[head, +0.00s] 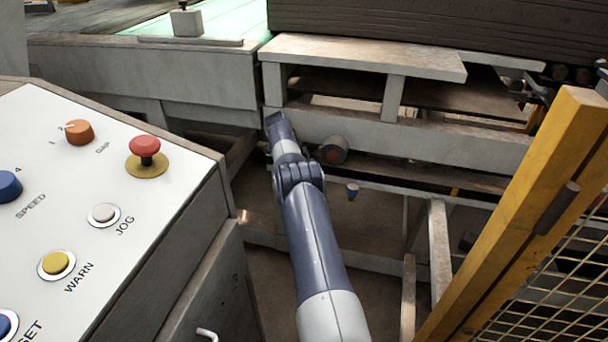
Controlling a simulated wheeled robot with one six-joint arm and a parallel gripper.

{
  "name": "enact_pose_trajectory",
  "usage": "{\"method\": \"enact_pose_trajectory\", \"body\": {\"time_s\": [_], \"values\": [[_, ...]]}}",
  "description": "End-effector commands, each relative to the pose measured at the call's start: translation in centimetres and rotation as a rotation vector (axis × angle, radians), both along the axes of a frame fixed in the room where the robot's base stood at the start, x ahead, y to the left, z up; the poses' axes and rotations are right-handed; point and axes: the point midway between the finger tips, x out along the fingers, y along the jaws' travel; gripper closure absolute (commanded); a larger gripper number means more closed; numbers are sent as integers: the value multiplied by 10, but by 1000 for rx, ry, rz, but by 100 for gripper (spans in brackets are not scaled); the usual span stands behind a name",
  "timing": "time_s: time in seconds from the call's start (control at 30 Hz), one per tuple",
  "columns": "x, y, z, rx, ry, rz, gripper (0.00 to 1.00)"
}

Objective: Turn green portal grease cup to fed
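I cannot make out a green portal grease cup for certain. A small blue cup-like fitting (352,191) hangs below the grey frame, right of my arm; its marks are too small to read. A dark round part with a red centre (334,152) sits on the frame just above it. My arm reaches away from the bottom middle, and its dark far end, at my gripper (275,121), is by the left end of the frame. It is apart from the blue fitting in the picture. The fingers cannot be made out, nor anything held.
A control panel (110,190) with knobs, buttons and a red mushroom button (145,146) fills the left. A yellow post (520,210) with mesh guard (555,290) stands at right. Grey beams (430,138) run across behind my arm. A green surface (215,22) lies at the back left.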

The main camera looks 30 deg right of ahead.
Motion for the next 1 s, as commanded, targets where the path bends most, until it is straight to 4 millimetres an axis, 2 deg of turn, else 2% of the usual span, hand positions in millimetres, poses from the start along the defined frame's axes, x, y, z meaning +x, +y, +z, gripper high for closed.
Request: {"method": "enact_pose_trajectory", "body": {"time_s": [0.37,0.4,0.63,0.67,1.0], "values": [[0,1,-1,2,-1,-4,89],[0,1,-1,2,-1,-4,66],[0,0,0,1,0,-4,47],[0,0,0,1,0,-4,44],[0,0,0,0,0,14,44]]}}
